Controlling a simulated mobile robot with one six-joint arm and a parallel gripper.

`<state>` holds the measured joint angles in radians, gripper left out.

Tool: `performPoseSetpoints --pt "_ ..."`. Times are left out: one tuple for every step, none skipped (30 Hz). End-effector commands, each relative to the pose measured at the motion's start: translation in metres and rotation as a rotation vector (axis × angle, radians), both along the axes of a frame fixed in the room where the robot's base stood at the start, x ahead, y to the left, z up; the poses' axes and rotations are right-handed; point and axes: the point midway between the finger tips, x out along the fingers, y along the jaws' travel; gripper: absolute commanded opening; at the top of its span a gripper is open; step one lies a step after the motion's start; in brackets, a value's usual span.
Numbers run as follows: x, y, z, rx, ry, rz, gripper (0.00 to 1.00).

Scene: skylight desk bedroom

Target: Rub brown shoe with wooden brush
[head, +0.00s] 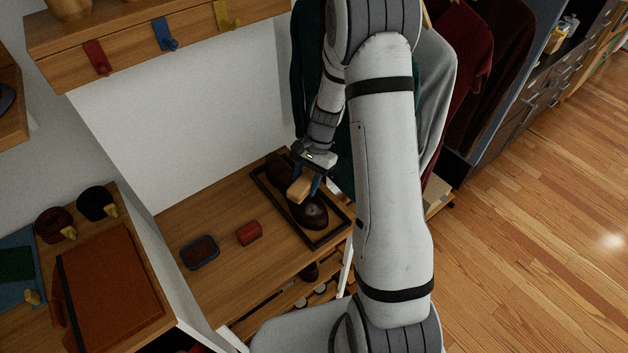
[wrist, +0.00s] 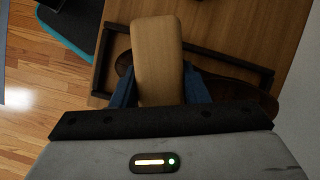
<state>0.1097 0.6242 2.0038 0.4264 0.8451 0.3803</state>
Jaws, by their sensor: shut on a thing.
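My gripper (head: 308,182) is shut on the wooden brush (head: 299,189), a pale wooden block. In the wrist view the brush (wrist: 157,60) sits between the blue fingers. The brown shoe (head: 312,212) lies in a dark-framed tray (head: 326,241) on the wooden bench. In the wrist view the shoe (wrist: 235,92) shows partly behind the brush and gripper. The brush is over the shoe; whether it touches the shoe cannot be told. The brush's underside is hidden.
A blue dish with dark contents (head: 200,252) and a red block-like object (head: 249,233) lie left of the tray on the bench (head: 215,282). Clothes (head: 440,90) hang behind and right of my arm. A shelf with coloured hooks (head: 165,35) is above.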

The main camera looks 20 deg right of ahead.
Motion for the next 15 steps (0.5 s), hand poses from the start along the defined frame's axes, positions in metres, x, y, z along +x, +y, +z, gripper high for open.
performPoseSetpoints --pt "-0.005 -0.003 0.005 0.009 -0.006 -0.152 0.22" --pt "-0.007 -0.004 0.006 0.014 -0.009 -0.237 0.22" --pt "-0.009 -0.005 0.008 0.018 -0.014 -0.341 0.22" --pt "-0.010 -0.007 0.010 0.022 -0.018 -0.409 0.22" --pt "-0.011 -0.008 0.011 0.024 -0.022 -0.472 0.22" --pt "-0.012 -0.010 0.012 0.027 -0.027 -0.541 0.22" --pt "-0.013 -0.011 0.013 0.029 -0.029 -0.585 0.22" --pt "-0.014 -0.012 0.013 0.031 -0.031 -0.623 0.22" --pt "-0.015 -0.013 0.014 0.033 -0.034 -0.663 0.22" --pt "-0.015 -0.014 0.014 0.033 -0.036 -0.686 0.22" --pt "-0.015 -0.015 0.014 0.035 -0.038 -0.703 0.22" --pt "-0.015 -0.015 0.014 0.035 -0.039 -0.720 0.22" --pt "-0.015 -0.016 0.014 0.035 -0.040 -0.728 0.22" --pt "-0.015 -0.016 0.013 0.035 -0.041 -0.733 0.22" --pt "-0.015 -0.016 0.011 0.035 -0.040 -0.736 0.22"
